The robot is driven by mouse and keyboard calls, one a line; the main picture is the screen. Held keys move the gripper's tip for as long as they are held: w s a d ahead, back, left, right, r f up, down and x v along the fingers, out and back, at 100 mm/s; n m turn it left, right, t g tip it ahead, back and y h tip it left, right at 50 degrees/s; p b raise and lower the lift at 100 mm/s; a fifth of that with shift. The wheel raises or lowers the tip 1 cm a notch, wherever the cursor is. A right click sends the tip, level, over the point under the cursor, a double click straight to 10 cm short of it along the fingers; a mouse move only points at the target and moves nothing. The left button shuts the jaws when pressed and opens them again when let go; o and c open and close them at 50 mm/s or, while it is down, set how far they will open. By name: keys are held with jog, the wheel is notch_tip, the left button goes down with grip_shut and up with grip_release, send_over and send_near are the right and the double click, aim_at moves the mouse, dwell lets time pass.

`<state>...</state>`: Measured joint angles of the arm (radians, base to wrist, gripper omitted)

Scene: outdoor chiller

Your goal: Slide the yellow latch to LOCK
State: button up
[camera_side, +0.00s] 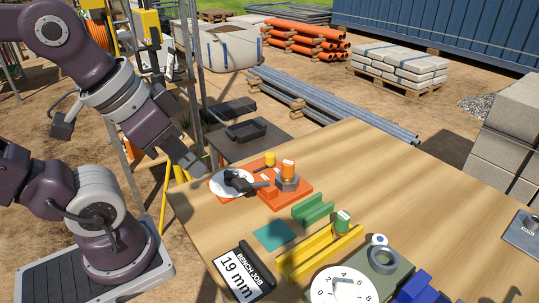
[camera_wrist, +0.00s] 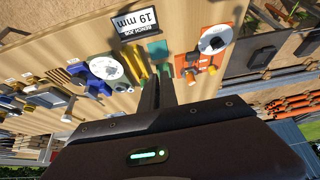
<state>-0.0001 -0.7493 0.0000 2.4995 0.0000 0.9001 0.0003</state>
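A small yellow piece (camera_side: 270,158) stands at the back of an orange board (camera_side: 303,192), beside a white disc (camera_side: 219,189) with a black handle (camera_side: 238,182). Two long yellow rails (camera_side: 322,250) lie further forward on the table; they also show in the wrist view (camera_wrist: 136,66). I cannot tell which yellow part is the latch, and no LOCK mark is readable. My gripper (camera_side: 192,166) is above the table's left edge, left of the orange board and apart from it. In the wrist view my gripper (camera_wrist: 159,78) has its fingers together and empty.
An orange cylinder on a grey nut (camera_side: 288,184) rises from the board. Green blocks (camera_side: 313,209), a teal square (camera_side: 273,235), a "BENCH JOB 19 mm" sign (camera_side: 243,274) and a white dial (camera_side: 343,289) stand further forward. The table's back right is bare.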

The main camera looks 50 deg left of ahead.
jog(key=o, duration=0.7)
jog(key=shift+g, duration=0.4)
jog(key=w, duration=0.1)
jog(key=w+r, duration=0.1)
jog(key=w, duration=0.1)
jog(key=w+a, duration=0.1)
jog(key=shift+w+a+r, duration=0.1)
jog(key=shift+w+r, duration=0.25)
jog(key=shift+o, duration=0.9)
jog(key=w+a+g, duration=0.1)
jog(key=w+a, duration=0.1)
jog(key=w, duration=0.4)
jog(key=shift+r+y, duration=0.25)
jog(key=shift+y, duration=0.05)
jog(key=g, duration=0.4)
send_over(270, 155)
notch_tip(270, 155, down, 17)
jog(key=shift+a, duration=0.15)
notch_tip(270, 155, down, 6)
jog(key=shift+r, duration=0.15)
jog(key=shift+f, duration=0.4)
jog(key=shift+c, duration=0.2)
